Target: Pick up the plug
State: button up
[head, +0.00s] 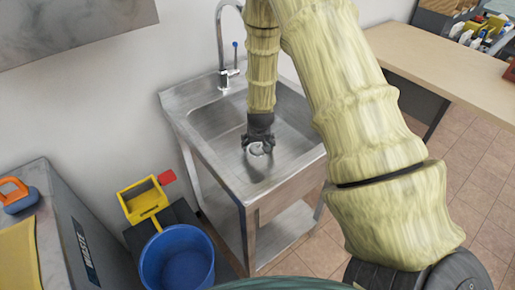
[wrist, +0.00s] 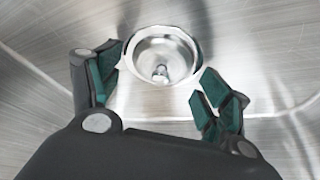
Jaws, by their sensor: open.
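The plug (wrist: 161,72) shows in the wrist view as a small metal piece with a knob, inside the round drain ring (wrist: 150,36) of the sink basin. In the head view the drain area (head: 257,149) shows just below my gripper, too small to make out the plug clearly. In the head view my gripper (head: 259,142) points down inside the sink basin. Whether the fingertips touch the basin floor, I cannot tell.
The steel sink (head: 190,112) has raised walls around my gripper. A tall faucet (head: 222,45) stands at its back. A blue bucket (head: 177,262) and a yellow wringer (head: 143,199) stand at left. A wooden table (head: 437,62) is at right.

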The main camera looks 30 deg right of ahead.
jog(key=c, duration=1)
